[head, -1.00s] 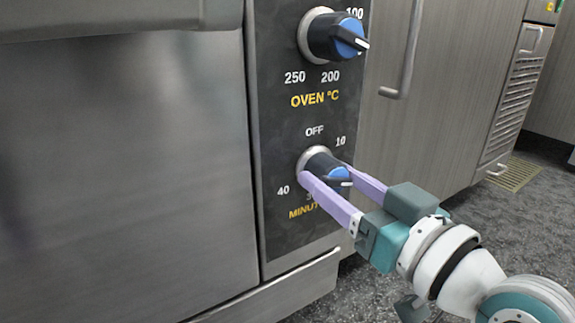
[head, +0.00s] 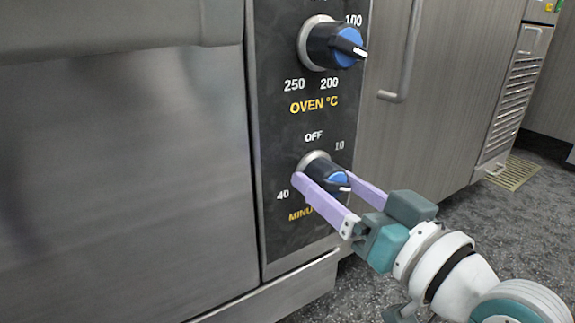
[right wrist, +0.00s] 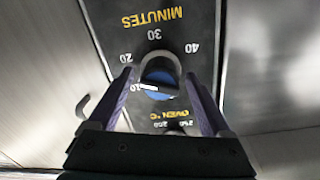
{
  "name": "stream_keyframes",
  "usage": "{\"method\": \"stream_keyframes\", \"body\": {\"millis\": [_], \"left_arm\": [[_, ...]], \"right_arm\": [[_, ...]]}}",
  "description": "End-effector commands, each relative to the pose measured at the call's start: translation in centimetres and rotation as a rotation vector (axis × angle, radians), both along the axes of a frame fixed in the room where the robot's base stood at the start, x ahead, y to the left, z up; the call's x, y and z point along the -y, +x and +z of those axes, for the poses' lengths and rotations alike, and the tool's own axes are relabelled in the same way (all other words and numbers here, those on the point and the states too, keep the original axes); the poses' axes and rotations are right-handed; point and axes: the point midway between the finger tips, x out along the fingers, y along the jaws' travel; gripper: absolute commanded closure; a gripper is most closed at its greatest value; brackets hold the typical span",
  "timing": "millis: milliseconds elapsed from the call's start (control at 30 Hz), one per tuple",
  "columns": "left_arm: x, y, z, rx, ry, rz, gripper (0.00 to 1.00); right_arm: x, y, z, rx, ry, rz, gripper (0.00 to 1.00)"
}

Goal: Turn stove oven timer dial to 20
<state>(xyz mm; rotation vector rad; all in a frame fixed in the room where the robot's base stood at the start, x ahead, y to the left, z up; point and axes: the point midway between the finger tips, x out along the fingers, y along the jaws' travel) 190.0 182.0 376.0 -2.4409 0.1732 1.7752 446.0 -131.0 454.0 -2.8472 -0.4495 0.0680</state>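The timer dial (head: 322,168), a dark round knob with a blue face and white pointer, is on the black control panel (head: 285,240). Its labels include OFF, 10 and 40; the pointer points right and slightly down in the head view. My right gripper (head: 323,176) is open, with its lilac fingers on either side of the dial. In the right wrist view, the dial (right wrist: 160,85) sits between the fingers, with small gaps on both sides. That view is upside down and shows 20, 30 and 40, with the pointer near 10. My left gripper is not in view.
The oven temperature dial (head: 328,45) is above the timer dial on the same panel. The steel oven door (head: 120,170) fills the left. A cabinet with a vertical handle (head: 405,60) stands to the right. Speckled floor lies below my right arm.

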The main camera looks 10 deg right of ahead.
Motion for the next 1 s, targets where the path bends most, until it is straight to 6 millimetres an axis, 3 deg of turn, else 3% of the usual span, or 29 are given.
{"method": "stream_keyframes", "body": {"millis": [367, 700, 1000], "left_arm": [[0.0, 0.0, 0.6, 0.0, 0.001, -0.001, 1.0], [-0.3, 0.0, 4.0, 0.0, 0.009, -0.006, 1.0], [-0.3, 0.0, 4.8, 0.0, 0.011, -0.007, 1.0]], "right_arm": [[0.3, -0.7, 0.1, -0.004, -0.003, 0.0, 0.11], [2.2, -6.9, 0.3, -0.006, -0.004, 0.002, 0.11], [3.0, -9.5, 0.1, -0.001, 0.0, 0.001, 0.11]]}}
